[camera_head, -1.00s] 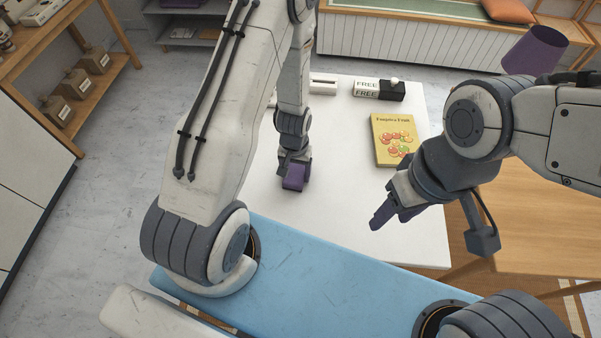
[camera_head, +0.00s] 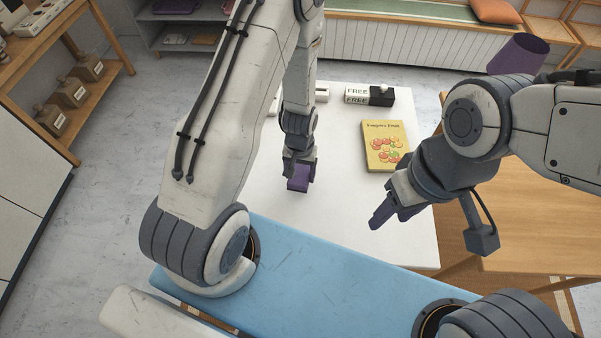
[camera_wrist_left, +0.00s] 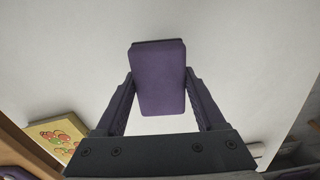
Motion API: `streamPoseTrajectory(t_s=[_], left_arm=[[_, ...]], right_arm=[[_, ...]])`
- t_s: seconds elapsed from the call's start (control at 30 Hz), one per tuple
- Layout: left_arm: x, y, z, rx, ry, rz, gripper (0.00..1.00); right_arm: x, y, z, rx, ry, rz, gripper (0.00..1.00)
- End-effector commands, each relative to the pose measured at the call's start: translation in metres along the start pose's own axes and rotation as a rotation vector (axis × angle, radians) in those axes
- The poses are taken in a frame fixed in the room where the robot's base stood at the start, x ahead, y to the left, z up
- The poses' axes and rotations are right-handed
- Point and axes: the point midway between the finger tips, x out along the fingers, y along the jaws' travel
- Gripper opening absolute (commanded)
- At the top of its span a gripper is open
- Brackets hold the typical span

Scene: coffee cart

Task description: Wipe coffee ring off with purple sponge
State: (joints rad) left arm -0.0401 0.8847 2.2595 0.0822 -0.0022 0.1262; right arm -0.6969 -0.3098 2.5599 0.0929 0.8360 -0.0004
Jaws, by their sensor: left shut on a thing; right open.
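The purple sponge (camera_head: 300,178) is in my left gripper (camera_head: 299,168), over the white table. In the left wrist view the sponge (camera_wrist_left: 158,80) sits between the two fingers of the left gripper (camera_wrist_left: 160,95), which are shut on its sides. Whether the sponge touches the table I cannot tell. My right gripper (camera_head: 383,212) is open and empty above the right part of the table. No coffee ring shows on the visible white surface; part of it is hidden behind my left arm and the sponge.
The white table (camera_head: 345,225) is mostly bare. A yellow fruit book (camera_head: 386,146) lies on its right side, and it also shows in the left wrist view (camera_wrist_left: 57,138). A black-and-white FREE block (camera_head: 369,95) stands at the back. A wooden table (camera_head: 530,215) is at right.

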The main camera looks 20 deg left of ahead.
Motion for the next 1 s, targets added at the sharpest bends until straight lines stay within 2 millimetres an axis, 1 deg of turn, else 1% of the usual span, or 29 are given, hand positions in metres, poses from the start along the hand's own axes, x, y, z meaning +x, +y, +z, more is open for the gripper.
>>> streamPoseTrajectory(t_s=[0.03,0.33,0.93,1.0], left_arm=[[-0.01,0.0,0.0,0.0,0.0,0.0,0.11],[-0.034,0.0,0.0,0.001,0.0,0.0,0.11],[-0.035,0.001,0.0,0.002,0.0,0.0,0.11],[-0.04,0.0,-0.003,0.011,0.003,0.002,0.11]], right_arm=[[-0.01,-0.001,-0.001,0.0,0.0,0.0,0.5],[-0.034,-0.002,-0.002,0.001,0.0,0.0,0.5],[-0.034,-0.003,-0.002,0.001,0.0,0.0,0.5],[-0.034,-0.003,-0.002,0.001,0.0,0.0,0.5]])
